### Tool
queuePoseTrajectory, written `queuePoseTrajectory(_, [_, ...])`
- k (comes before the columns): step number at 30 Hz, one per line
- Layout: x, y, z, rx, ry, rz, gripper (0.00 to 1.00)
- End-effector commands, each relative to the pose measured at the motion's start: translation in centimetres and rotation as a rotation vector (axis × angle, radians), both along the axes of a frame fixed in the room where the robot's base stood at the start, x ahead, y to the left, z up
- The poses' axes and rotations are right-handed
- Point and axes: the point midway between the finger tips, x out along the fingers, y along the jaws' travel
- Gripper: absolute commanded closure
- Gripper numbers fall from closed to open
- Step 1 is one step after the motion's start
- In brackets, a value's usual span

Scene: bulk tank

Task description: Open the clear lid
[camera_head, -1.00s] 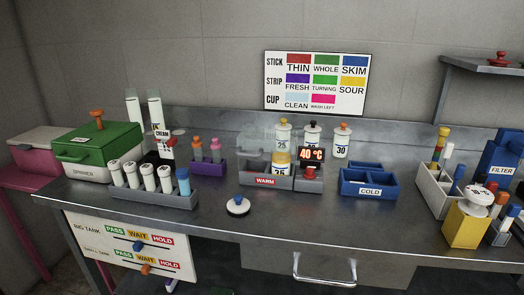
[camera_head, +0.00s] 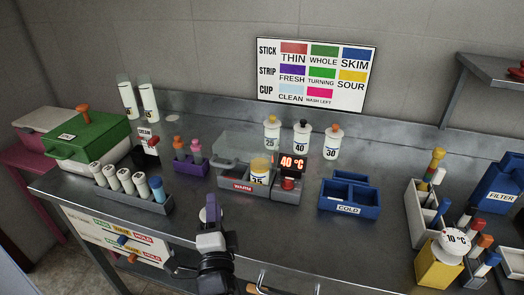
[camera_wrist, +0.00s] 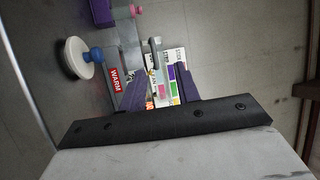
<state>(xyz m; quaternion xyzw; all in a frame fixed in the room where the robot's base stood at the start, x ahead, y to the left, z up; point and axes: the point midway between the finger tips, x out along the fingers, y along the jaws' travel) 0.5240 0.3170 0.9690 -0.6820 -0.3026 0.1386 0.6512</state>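The clear lid (camera_head: 236,147) is a see-through cover at the grey WARM box (camera_head: 243,187) in the middle of the bench. A grey handle (camera_head: 223,163) sits at its left. A yellow-topped jar (camera_head: 259,171) stands in the box. I cannot tell the lid's exact angle. My gripper (camera_head: 211,207) is in front of the box and a little left, apart from the lid. The wrist view shows its two purple fingers (camera_wrist: 160,88) spread with nothing held. The WARM label (camera_wrist: 116,79) and a grey handle (camera_wrist: 151,47) show beyond the fingers.
A white disc with a blue knob (camera_wrist: 77,57) lies on the bench near my gripper. The red-button 40 °C unit (camera_head: 290,177) adjoins the box on the right.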

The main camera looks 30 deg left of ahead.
Motion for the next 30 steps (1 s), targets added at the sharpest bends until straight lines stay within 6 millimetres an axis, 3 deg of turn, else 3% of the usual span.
queuePoseTrajectory(5, [0.3,-0.4,-1.0,0.013,0.059,-0.009,0.68])
queuePoseTrajectory(14, [2.4,1.2,-0.7,0.017,0.054,-0.007,0.68])
queuePoseTrajectory(16, [3.6,2.1,0.4,0.014,0.055,-0.009,0.68])
queuePoseTrajectory(24, [8.1,5.5,1.3,0.014,0.055,-0.008,0.68])
queuePoseTrajectory(30, [10.3,7.0,1.5,0.015,0.056,-0.008,0.68])
